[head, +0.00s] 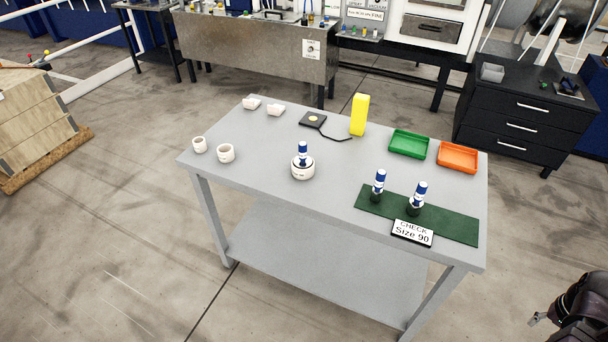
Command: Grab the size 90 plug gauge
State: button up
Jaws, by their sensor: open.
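Three plug gauges with blue and white handles stand upright on the grey table. One plug gauge (302,153) stands at the white ring-shaped part (302,171) near the middle. A second plug gauge (379,183) and a third plug gauge (419,194) stand on the dark green mat (453,223) at the right. Their size marks are too small to read. A sign (412,232) reading "CHECK Size 90" is at the mat's front edge. My gripper (537,319) is partly in view at the lower right corner, open, off the table and apart from all the gauges.
A yellow block (359,114), a green tray (409,144) and an orange tray (458,157) stand along the back of the table. A black device with a cable (313,120) lies behind the middle gauge.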

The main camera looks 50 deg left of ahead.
aim_at(303, 161)
jog(key=k, duration=1.35)
jog(key=u, duration=1.4)
jog(key=i, duration=1)
jog(key=z, duration=0.05)
